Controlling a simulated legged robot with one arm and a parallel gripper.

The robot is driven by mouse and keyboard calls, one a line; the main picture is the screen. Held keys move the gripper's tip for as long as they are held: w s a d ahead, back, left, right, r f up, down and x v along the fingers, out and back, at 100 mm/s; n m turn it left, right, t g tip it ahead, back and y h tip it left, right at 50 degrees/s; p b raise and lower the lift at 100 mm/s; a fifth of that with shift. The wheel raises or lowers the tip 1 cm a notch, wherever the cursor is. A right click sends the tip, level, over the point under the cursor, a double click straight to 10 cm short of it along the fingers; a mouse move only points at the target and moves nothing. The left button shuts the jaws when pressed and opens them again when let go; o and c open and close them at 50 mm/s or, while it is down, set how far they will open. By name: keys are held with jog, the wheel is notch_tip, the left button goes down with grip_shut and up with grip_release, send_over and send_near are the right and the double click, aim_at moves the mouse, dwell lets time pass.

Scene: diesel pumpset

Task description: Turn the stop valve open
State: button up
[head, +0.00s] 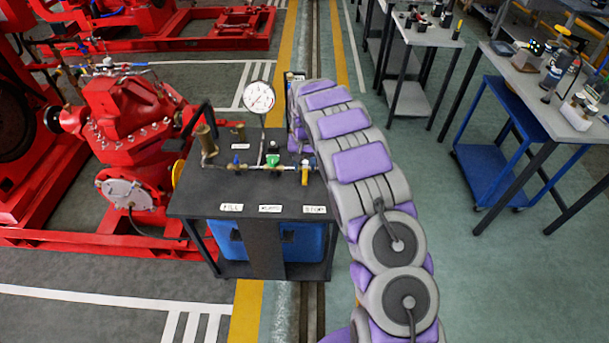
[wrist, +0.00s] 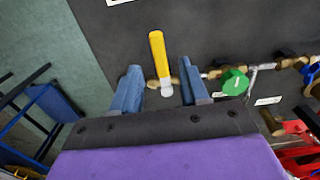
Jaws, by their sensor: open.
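The stop valve has a yellow lever (wrist: 157,52) with a pale metal base. In the wrist view the lever lies between and ahead of the two blue fingers of my gripper (wrist: 159,66), pointing away from me. My gripper is open, with a gap on each side of the lever and no visible grip. In the head view the yellow lever (head: 305,171) is at the right end of the brass pipe, above the STOP label (head: 314,209). My arm hides the gripper there.
A green knob (wrist: 234,83) is close to the right finger; it also shows in the head view (head: 272,160). A blue-handled valve (head: 236,161) and a pressure gauge (head: 259,97) are on the dark bench (head: 190,202). A red pump (head: 125,115) stands left.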

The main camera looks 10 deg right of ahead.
aim_at(305, 176)
jog(key=shift+f+b, duration=0.35)
jog(key=shift+f, duration=1.95)
grip_shut()
